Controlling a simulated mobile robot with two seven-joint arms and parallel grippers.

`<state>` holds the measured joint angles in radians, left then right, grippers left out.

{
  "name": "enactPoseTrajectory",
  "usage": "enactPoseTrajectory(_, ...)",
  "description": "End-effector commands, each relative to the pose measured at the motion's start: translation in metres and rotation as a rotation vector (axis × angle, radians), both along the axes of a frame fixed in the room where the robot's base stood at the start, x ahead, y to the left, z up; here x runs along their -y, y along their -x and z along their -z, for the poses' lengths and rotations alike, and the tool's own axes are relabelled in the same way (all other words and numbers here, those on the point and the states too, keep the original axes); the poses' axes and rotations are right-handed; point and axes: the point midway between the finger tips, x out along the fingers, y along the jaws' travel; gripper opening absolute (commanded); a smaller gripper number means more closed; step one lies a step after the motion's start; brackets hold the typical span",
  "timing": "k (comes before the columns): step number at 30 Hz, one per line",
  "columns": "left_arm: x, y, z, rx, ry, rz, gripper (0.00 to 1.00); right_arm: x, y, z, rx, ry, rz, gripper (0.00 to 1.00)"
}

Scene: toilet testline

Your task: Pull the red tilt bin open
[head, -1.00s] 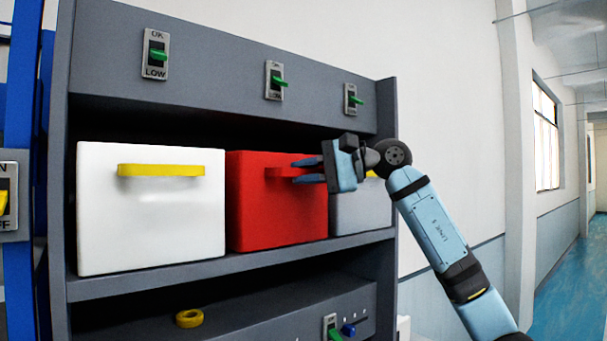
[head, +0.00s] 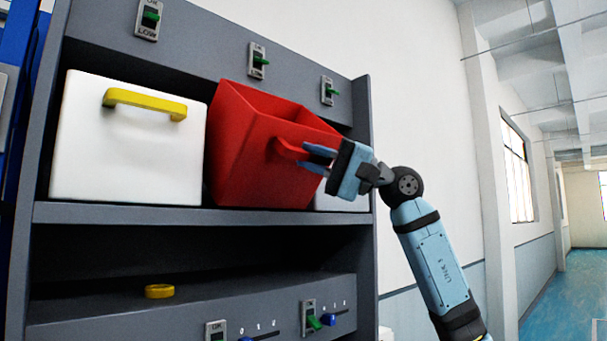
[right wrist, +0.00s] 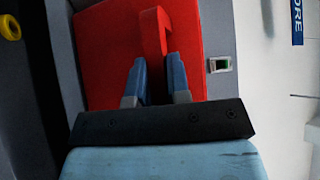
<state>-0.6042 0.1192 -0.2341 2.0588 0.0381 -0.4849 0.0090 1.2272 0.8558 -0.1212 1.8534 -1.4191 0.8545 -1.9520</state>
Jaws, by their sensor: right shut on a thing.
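The red tilt bin (head: 252,160) sits on the upper shelf, tipped forward so that its open top shows. Its red handle (head: 286,149) is on the front face. My right gripper (head: 308,158) is shut on this handle; its blue fingers are on either side of it. In the right wrist view, the red bin front (right wrist: 110,50) fills the middle, and the fingers (right wrist: 155,80) flank the handle (right wrist: 153,30). The lower part of the handle is hidden between the fingers. My left gripper is not in view.
A white bin (head: 125,150) with a yellow handle (head: 145,102) stands closed at left. A pale bin (head: 340,203) at right is mostly hidden by the red bin and my gripper. Green switches line the panel above. A yellow ring (head: 159,291) lies on the lower shelf (head: 90,306).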

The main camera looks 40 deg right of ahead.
Motion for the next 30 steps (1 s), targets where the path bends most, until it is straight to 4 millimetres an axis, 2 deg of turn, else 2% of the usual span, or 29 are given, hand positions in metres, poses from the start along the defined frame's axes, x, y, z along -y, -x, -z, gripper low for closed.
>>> enactPoseTrajectory(1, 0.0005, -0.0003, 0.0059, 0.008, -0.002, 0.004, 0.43, -0.0001, 0.0016, 0.0090, 0.024, -0.003, -0.002, 0.00)
enactPoseTrajectory(7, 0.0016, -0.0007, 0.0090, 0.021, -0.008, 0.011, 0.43, 0.0005, 0.0079, 0.0151, 0.025, -0.001, 0.000, 0.00)
enactPoseTrajectory(25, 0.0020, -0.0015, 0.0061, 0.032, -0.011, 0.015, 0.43, 0.0005, 0.0104, 0.0178, 0.021, -0.002, -0.002, 0.00)
enactPoseTrajectory(26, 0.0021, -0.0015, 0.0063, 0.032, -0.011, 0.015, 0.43, 0.0005, 0.0104, 0.0178, 0.021, -0.002, -0.002, 0.21)
enactPoseTrajectory(27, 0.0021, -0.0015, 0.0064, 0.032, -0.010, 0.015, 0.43, 0.0005, 0.0104, 0.0178, 0.021, -0.002, -0.002, 0.27)
enactPoseTrajectory(30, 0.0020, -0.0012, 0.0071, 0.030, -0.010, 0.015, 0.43, 0.0006, 0.0104, 0.0177, 0.022, -0.002, -0.001, 0.27)
